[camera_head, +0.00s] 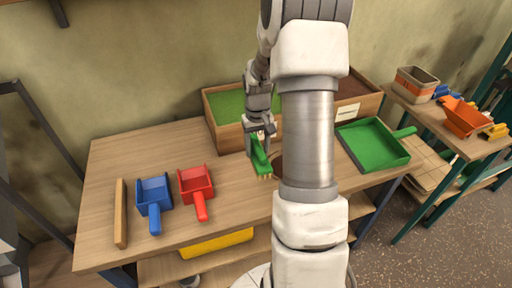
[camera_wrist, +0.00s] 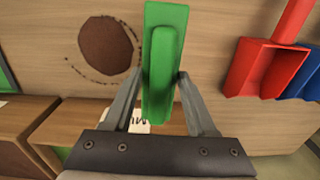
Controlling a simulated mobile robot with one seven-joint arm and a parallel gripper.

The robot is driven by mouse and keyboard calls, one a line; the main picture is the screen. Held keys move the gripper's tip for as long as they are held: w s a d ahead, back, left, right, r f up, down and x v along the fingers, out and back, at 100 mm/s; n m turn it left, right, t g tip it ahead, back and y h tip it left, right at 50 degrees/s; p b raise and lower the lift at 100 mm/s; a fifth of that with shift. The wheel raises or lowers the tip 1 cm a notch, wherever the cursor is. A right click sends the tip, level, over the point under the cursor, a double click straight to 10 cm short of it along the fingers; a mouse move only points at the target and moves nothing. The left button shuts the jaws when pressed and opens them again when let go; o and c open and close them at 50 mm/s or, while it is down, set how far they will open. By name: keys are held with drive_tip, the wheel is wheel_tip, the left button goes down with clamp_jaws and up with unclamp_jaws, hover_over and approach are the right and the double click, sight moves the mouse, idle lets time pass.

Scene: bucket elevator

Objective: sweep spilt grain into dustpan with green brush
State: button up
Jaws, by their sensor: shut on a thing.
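My gripper (camera_head: 259,134) is shut on the green brush (camera_head: 261,160), which it holds low over the table, bristles downward. In the wrist view, the fingers (camera_wrist: 155,78) sit on either side of the brush's green back (camera_wrist: 163,55). The spilt grain (camera_wrist: 106,45) is a round dark-brown patch with a thin ring of crumbs, just left of the brush in the wrist view. In the head view, my arm hides most of it; a sliver (camera_head: 277,164) shows. The green dustpan (camera_head: 373,145) lies at the table's right end, its handle pointing right.
A blue scoop (camera_head: 154,199), a red scoop (camera_head: 197,187) and a wooden bar (camera_head: 121,213) lie at the table's left. A divided wooden bin (camera_head: 228,139) stands at the back. A side table (camera_head: 453,142) at right holds an orange scoop (camera_head: 467,117) and a tub (camera_head: 416,84).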

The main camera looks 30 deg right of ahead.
drive_tip(key=shift+f+b, duration=1.85)
drive_tip(key=shift+f, duration=0.7)
drive_tip(key=shift+r, duration=0.2)
